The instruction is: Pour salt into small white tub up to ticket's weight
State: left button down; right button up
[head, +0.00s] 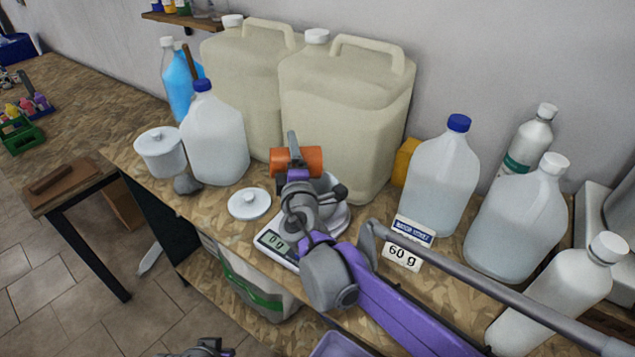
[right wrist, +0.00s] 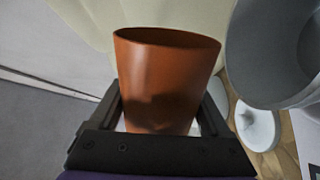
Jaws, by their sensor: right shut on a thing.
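My right gripper (head: 297,172) is shut on an orange-brown cup (head: 299,160), lying on its side in the head view; the cup fills the middle of the right wrist view (right wrist: 160,85). Its contents are hidden. The cup is above and behind the scale (head: 277,247), whose display seems to read 0. A small white tub (head: 330,190) stands on the scale, mostly hidden by my gripper. The ticket (head: 403,256) reads 60 g. A white lid (head: 249,204) lies left of the scale. My left gripper (head: 205,349) is at the bottom edge, its jaws unclear.
A lidded white pot (head: 160,152) and a blue-capped jug (head: 214,140) stand left. Large beige canisters (head: 345,120) stand behind the scale. Several bottles, including a blue-capped one (head: 440,180), crowd the right. A pale open vessel (right wrist: 280,50) is right of the cup in the wrist view.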

pick_arm(q)
jog(key=shift+w+r+p, duration=0.35)
jog(key=shift+r+p, duration=0.3)
jog(key=shift+r, duration=0.2)
pick_arm(e)
jog(key=shift+w+d+r+m, duration=0.15)
jog(key=shift+d+r+m, duration=0.1)
jog(key=shift+m, duration=0.15)
pick_arm(q)
jog(key=shift+r, duration=0.3)
jog(key=shift+w+r+p, duration=0.15)
jog(key=shift+r+p, duration=0.1)
jog(key=shift+p, duration=0.15)
pick_arm(e)
jog(key=shift+m, duration=0.3)
pick_arm(q)
jog(key=shift+r, duration=0.15)
pick_arm(e)
jog(key=shift+d+r, duration=0.1)
pick_arm(q)
jog(key=shift+w, duration=0.1)
jog(key=shift+r, duration=0.2)
jog(key=shift+w+r+p, duration=0.1)
jog(key=shift+r+p, duration=0.25)
jog(key=shift+p, duration=0.15)
pick_arm(e)
jog(key=shift+d+r+m, duration=0.1)
jog(key=shift+d+m, duration=0.05)
jog(key=shift+m, duration=0.25)
